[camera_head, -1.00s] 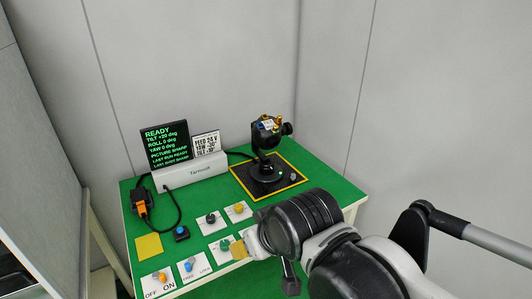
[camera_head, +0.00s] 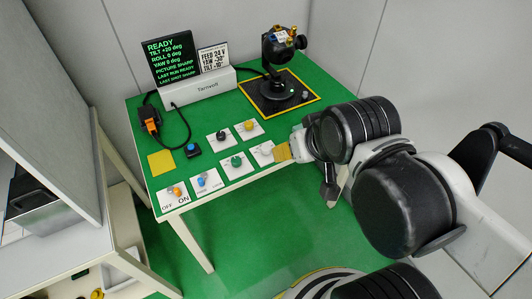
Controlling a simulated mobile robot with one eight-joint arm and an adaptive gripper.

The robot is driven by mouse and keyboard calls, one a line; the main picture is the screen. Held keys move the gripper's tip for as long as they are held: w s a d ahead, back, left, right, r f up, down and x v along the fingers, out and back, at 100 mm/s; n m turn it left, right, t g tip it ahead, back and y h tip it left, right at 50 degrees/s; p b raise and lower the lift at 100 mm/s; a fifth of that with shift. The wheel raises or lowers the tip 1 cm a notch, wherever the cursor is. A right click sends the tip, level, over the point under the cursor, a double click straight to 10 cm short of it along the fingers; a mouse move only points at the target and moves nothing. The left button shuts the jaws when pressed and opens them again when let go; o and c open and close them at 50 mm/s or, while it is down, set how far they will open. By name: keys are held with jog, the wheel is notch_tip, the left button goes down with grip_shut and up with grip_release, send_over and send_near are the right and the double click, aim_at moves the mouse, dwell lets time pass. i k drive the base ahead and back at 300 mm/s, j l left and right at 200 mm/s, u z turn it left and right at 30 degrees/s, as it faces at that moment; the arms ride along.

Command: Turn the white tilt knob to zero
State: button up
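A white plate (camera_head: 261,156) at the front right of the knob group bears what may be the white tilt knob, but the knob cannot be made out clearly against it. My gripper (camera_head: 283,153), with yellowish fingertips, is at this plate's right edge and hides part of it. Whether the fingers are open, shut or touching a knob cannot be told. The black screen (camera_head: 169,61) reads READY, tilt +20 deg, roll 0 deg, yaw 0 deg, picture sharp. The black gimbal camera (camera_head: 280,50) stands on a yellow-edged black pad (camera_head: 306,98).
Nearby plates bear a black knob (camera_head: 222,134), a yellow knob (camera_head: 249,125) and a green knob (camera_head: 237,160). A blue switch (camera_head: 201,180) and an orange ON/OFF switch (camera_head: 175,191) sit at the front left. A card (camera_head: 214,58) reads FEED 24 V, yaw -30, tilt -10.

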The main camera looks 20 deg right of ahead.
aim_at(265, 149)
jog(key=i+l+u, duration=0.2)
jog(key=l, duration=0.5)
jog(key=l+u, duration=0.2)
jog(key=l, duration=0.45)
jog(key=k, duration=0.05)
